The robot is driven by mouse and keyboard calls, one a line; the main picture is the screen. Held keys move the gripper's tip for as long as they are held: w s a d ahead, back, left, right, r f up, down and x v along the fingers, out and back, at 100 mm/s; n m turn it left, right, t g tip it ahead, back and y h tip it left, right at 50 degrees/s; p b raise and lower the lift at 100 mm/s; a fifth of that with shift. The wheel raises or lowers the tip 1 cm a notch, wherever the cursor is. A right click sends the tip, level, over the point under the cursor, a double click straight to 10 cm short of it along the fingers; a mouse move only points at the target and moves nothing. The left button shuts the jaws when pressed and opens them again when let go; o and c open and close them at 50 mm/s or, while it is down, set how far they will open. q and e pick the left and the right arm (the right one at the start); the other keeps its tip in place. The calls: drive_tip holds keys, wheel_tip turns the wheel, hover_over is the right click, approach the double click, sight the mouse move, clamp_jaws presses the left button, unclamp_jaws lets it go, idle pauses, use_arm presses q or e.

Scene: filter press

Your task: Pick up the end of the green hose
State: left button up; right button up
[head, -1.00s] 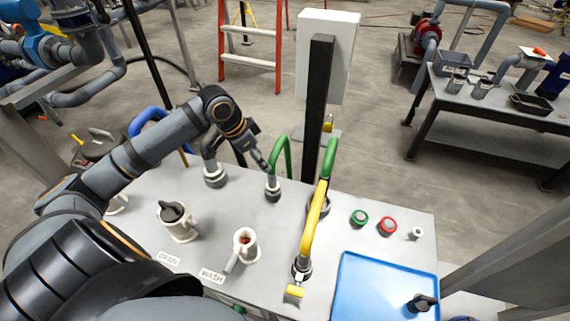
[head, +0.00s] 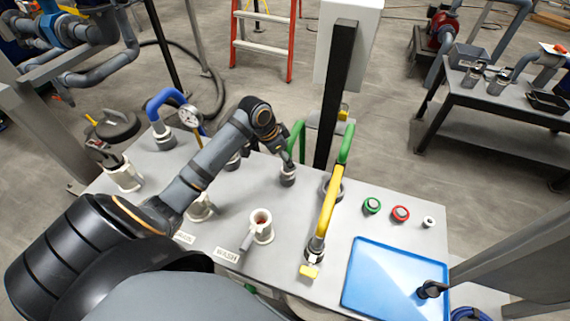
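The green hose (head: 346,146) shows as two bent pieces, left and right of a dark post that hides what lies between them. Its left bend stands by a grey collared port (head: 288,176) near the back of the grey bench. My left gripper (head: 286,158) points down just above this port, overlapping the left part of the hose. Its fingers are small and dark there, so I cannot tell whether they are open or shut on the hose end.
A yellow hose or handle (head: 327,216) rises right of the port. A cream cup-like fitting (head: 261,226) stands in front. Green (head: 372,205) and red (head: 400,213) buttons and a blue tray (head: 385,285) lie right. The dark post (head: 335,100) rises close behind the gripper.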

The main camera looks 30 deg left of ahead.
use_arm(q)
drive_tip(key=shift+w+d+f, duration=0.2)
drive_tip(key=shift+w+f, duration=0.1)
drive_tip(key=shift+f, duration=0.15)
clamp_jaws()
